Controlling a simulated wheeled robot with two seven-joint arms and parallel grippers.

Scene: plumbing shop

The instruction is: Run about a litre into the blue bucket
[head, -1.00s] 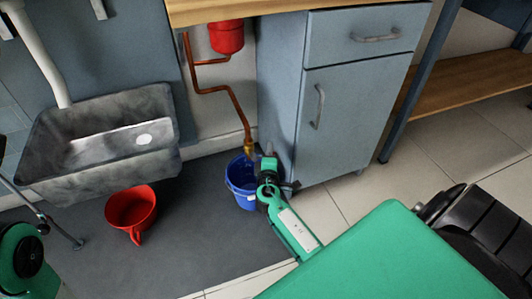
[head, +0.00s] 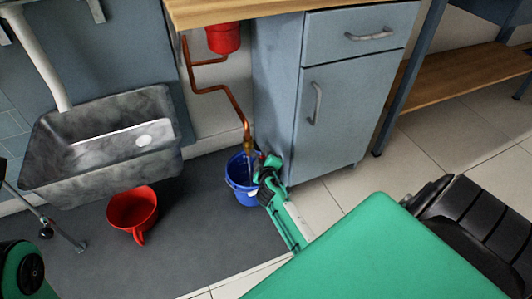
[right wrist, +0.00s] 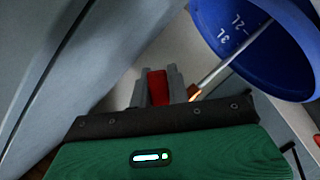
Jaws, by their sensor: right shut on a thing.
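The blue bucket (head: 240,190) stands upright on the dark floor mat, below a brass tap (head: 247,143) on a copper pipe. It also fills the top right of the right wrist view (right wrist: 300,52), with 2L and 3L marks inside. A pale, thin stream (right wrist: 232,60) runs from the copper-coloured spout (right wrist: 193,92) into the bucket. My right gripper (head: 264,168) is beside the tap, over the bucket's right rim. In the right wrist view its fingers are shut on a small red handle (right wrist: 158,88). The water level cannot be made out. My left gripper is not in view.
A grey-blue cabinet (head: 335,135) is close to the right of my right gripper. A wooden worktop (head: 240,10) and a red vessel (head: 223,38) are above the pipe.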

